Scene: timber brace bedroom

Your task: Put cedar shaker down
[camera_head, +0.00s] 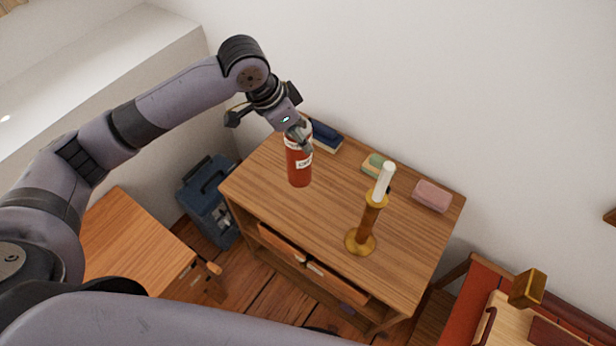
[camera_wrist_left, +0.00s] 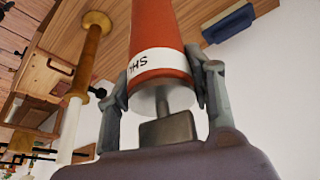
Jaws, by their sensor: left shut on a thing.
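The cedar shaker (camera_head: 299,168) is a red-brown cylinder with a white lettered band, upright at the left part of the wooden dresser top (camera_head: 330,205). My left gripper (camera_head: 300,135) is shut on its upper end from above. In the left wrist view the shaker (camera_wrist_left: 158,35) sits between the two fingers of my left gripper (camera_wrist_left: 160,95), its pale end towards the palm. I cannot tell whether its base touches the dresser top. My right gripper is not in view.
A brass candlestick with a white candle (camera_head: 372,215) stands right of the shaker. Along the back lie a dark blue block (camera_head: 326,137), a green and yellow sponge (camera_head: 376,165) and a pink block (camera_head: 432,195). The front left top is clear.

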